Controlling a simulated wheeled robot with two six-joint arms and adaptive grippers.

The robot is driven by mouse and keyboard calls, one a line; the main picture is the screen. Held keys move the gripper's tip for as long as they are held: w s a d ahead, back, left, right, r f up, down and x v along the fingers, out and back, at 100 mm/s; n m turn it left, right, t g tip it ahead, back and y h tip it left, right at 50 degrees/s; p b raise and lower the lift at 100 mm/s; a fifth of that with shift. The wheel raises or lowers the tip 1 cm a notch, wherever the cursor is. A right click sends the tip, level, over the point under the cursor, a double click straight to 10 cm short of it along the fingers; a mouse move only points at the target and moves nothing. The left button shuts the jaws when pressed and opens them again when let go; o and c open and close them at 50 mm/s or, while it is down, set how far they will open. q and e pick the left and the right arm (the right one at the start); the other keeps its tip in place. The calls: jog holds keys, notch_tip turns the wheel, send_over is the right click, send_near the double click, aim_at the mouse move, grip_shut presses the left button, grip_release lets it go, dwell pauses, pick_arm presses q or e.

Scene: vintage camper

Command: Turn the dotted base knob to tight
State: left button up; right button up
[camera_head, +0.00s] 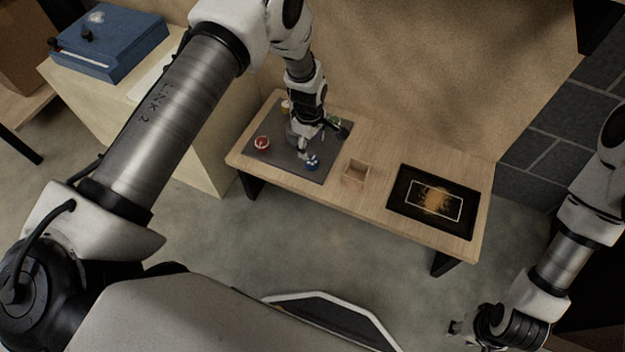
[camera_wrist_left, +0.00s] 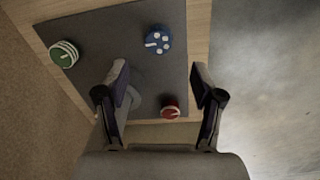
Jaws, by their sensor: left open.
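The blue knob with white dots (camera_wrist_left: 158,39) sits on a dark grey mat (camera_wrist_left: 105,25) and also shows in the head view (camera_head: 312,162). It has a white pointer mark on its left part in the left wrist view. My left gripper (camera_wrist_left: 158,72) is open above the mat; in that view the blue knob appears just beyond the gap between its fingertips, apart from them. The left gripper also shows in the head view (camera_head: 305,143). My right gripper (camera_head: 462,327) is low at the right, away from the table; its opening is unclear.
A green striped knob (camera_wrist_left: 64,53) and a red knob (camera_wrist_left: 170,112) are on the mat. A wooden box (camera_head: 357,171) and black framed panel (camera_head: 408,181) share the table. A blue case (camera_head: 115,45) stands left.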

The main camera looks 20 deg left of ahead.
aim_at(312, 161)
pick_arm(q)
notch_tip(312, 161, down, 2)
jog(key=shift+w+f+b, duration=0.1)
jog(key=shift+b, duration=0.2)
jog(key=shift+f, duration=0.3)
notch_tip(312, 161, down, 6)
jog(key=shift+w+f+b, duration=0.15)
jog(key=shift+f+b, duration=0.05)
jog(key=shift+b, duration=0.7)
jog(key=c, duration=1.1)
pick_arm(e)
notch_tip(312, 161, down, 4)
jog(key=shift+f, duration=0.1)
